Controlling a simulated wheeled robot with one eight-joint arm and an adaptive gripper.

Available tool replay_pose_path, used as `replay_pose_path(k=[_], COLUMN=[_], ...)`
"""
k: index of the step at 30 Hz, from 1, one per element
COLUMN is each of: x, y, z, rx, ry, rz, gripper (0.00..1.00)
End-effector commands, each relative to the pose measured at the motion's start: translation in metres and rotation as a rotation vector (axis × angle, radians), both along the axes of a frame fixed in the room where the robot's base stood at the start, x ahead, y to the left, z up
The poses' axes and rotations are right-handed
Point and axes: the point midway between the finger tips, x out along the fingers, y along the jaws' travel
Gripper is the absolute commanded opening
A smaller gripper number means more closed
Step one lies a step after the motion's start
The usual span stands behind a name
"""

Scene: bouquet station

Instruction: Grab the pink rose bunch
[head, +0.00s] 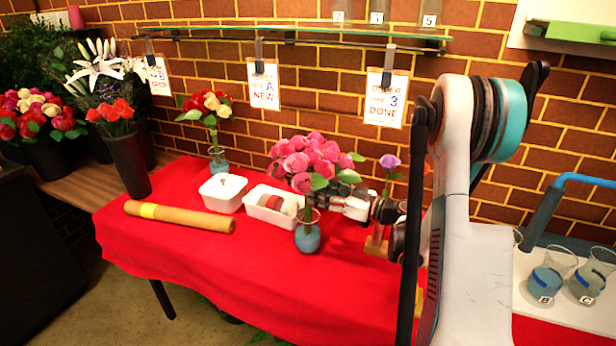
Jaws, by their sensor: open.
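The pink rose bunch (308,160) stands upright in a small glass vase of blue water (308,238) on the red-covered table. Its blooms spread above the vase and its stems go down into the glass. My gripper (318,196) is open at the stems, just below the blooms and above the vase rim, reaching in from the right. Leaves and blooms partly hide the fingertips, so I cannot tell whether they touch the stems.
White containers (222,193) and (262,218) stand left of the vase. A brown paper roll (180,216) lies further left on the red tablecloth (190,265). A purple flower (389,161) stands close behind my gripper. Beakers of blue water (545,284) are at the right.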

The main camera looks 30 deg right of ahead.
Motion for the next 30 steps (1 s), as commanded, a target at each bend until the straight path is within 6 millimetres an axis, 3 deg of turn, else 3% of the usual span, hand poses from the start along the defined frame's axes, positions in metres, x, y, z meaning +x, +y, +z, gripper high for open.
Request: replay_pose_path(k=[9,16,22,30], x=[0.036,0.038,0.038,0.038], y=[0.022,0.022,0.022,0.022], z=[-0.003,-0.001,-0.002,-0.001], rx=[0.0,0.0,0.0,0.001], ry=[0.0,0.0,0.0,-0.001], rz=[0.002,0.0,0.0,0.0], gripper=[0.44,0.44,0.01,0.0])
